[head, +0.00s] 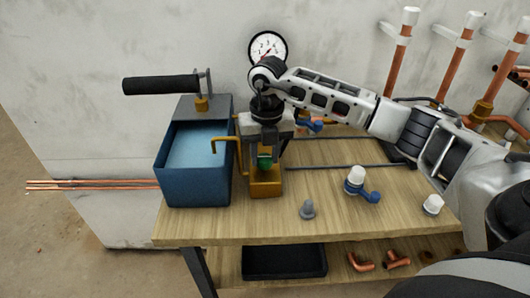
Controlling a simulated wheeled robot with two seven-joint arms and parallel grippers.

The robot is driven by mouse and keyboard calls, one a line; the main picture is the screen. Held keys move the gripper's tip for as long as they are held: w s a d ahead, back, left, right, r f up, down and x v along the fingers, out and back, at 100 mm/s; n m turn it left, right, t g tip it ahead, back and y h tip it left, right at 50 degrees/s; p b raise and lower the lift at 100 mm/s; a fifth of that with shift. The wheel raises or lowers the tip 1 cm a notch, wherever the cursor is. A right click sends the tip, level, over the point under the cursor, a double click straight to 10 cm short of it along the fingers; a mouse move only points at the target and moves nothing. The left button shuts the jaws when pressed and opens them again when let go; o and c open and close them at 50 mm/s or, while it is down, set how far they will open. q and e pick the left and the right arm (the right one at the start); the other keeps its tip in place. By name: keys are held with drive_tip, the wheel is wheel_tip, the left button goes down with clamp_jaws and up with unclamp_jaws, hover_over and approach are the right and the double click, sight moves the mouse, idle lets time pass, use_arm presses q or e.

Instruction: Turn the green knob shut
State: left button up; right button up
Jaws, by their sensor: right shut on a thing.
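The green knob (264,163) shows as a small patch above a brass-yellow block (266,187) on the wooden bench. My right gripper (264,155) comes down on the knob from above and is shut on it. Its fingers and wrist hide most of the knob, so I cannot tell how far it is turned. A thin yellow bent pipe (226,146) stands just left of the block. My left gripper is not in view.
A blue water tank (194,190) with a black-handled lever (160,85) stands left of the gripper. A white-and-blue valve (356,182), a grey fitting (308,209) and a white cap (433,205) stand on the bench (335,225). A gauge (268,48) is behind.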

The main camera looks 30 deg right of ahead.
sight(267, 157)
drive_tip(key=shift+w+r, duration=0.1)
idle(0.4)
drive_tip(key=o, duration=1)
wheel_tip(267, 157, up, 16)
drive_tip(key=shift+s+d+b, duration=0.2)
drive_tip(key=shift+d+b, duration=0.1)
